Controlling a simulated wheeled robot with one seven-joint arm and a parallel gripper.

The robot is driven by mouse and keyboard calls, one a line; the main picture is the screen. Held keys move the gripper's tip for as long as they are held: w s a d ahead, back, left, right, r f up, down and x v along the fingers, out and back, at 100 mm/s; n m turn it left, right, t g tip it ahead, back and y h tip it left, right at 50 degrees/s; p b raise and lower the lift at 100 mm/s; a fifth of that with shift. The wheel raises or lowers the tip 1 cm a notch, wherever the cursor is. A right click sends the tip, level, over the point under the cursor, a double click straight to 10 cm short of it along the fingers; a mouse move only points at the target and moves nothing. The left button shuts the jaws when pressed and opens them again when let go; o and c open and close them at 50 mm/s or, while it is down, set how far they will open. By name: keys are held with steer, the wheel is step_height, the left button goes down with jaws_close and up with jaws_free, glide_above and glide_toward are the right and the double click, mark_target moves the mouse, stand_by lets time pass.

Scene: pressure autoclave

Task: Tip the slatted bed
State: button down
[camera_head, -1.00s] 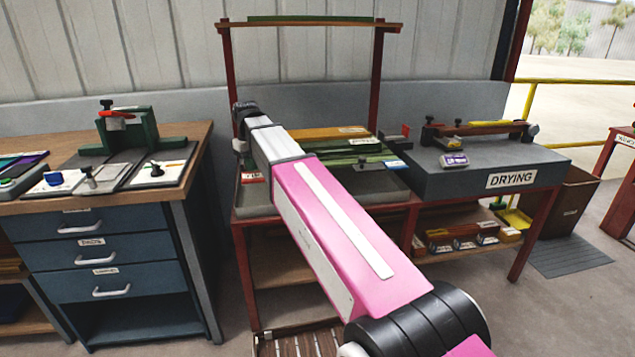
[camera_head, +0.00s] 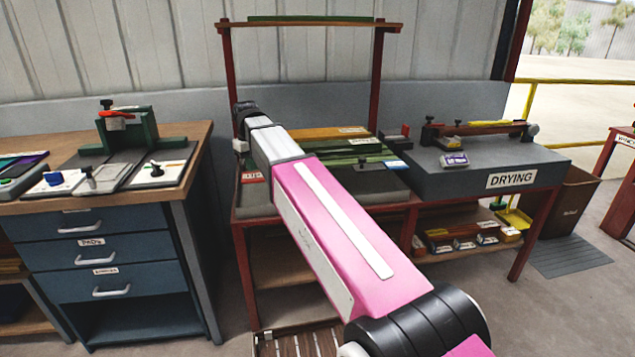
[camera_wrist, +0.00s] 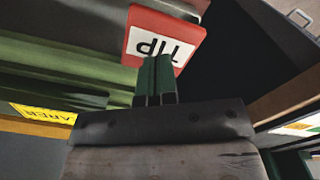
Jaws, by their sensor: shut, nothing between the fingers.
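Long green boards or slats (camera_head: 350,150) lie on the middle red-framed bench, beyond my arm; I take them for the slatted bed, and they look level. A red-and-white TIP label (camera_head: 252,177) sits at the bench's left side. In the wrist view the TIP label (camera_wrist: 165,38) is close, just past my gripper (camera_wrist: 157,62). My gripper's two fingers are together with nothing between them. They overlap the label's lower edge; I cannot tell if they touch it. In the head view the gripper is hidden by my arm. Green boards run along the wrist view's left (camera_wrist: 60,65).
A grey DRYING bench (camera_head: 470,182) with a clamp-like device (camera_head: 480,128) stands to the right. A blue drawer cabinet (camera_head: 110,245) with a wooden top stands left. A red overhead frame (camera_head: 376,75) rises around the middle bench. A yellow label (camera_wrist: 45,113) shows in the wrist view.

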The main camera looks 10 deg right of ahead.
steer(key=shift+f, duration=0.2)
steer(key=shift+f, duration=3.75)
steer(key=shift+r, duration=5.05)
steer(key=shift+s, duration=0.1)
